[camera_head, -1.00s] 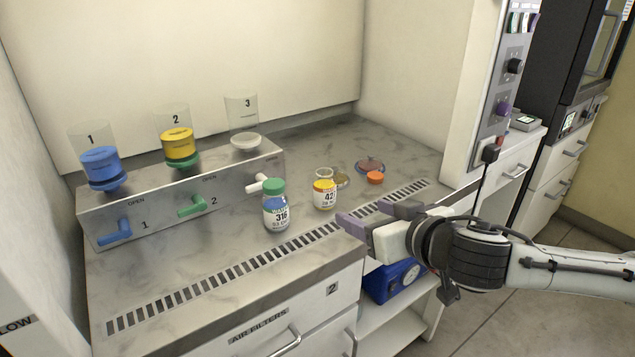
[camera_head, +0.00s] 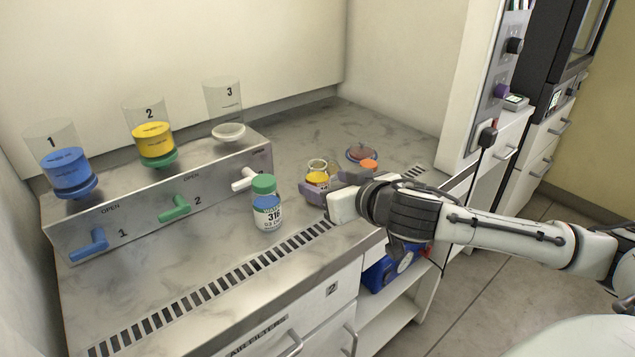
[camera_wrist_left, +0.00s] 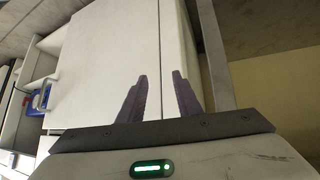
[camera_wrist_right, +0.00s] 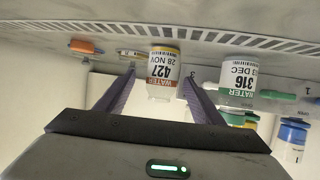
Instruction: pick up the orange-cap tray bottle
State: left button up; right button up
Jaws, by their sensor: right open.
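The bottle with label 427 (camera_wrist_right: 164,68) stands on the counter. In the head view it (camera_head: 317,179) shows a yellow body and a clear neck that looks uncapped; my right fingers hide its label. A small orange cap (camera_head: 369,164) lies to the right, apart from it. It also shows in the right wrist view (camera_wrist_right: 86,46). My right gripper (camera_head: 322,187) is open, its fingers pointing at the bottle. In the right wrist view the bottle appears between the fingertips (camera_wrist_right: 160,77); contact cannot be told. My left gripper (camera_wrist_left: 160,85) is open and empty, away from the counter.
A green-capped bottle 316 (camera_head: 268,208) stands close to the left of my right gripper. A reddish dish (camera_head: 360,153) lies behind the orange cap. A metal dispenser box (camera_head: 150,205) with coloured handles stands left. A slotted vent (camera_head: 210,295) runs along the front edge.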

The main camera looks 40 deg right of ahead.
aim_at(324, 185)
jog(key=x, duration=0.4)
jog(key=shift+a+f, duration=0.2)
jog(key=shift+f, duration=0.05)
jog(key=c, duration=1.2)
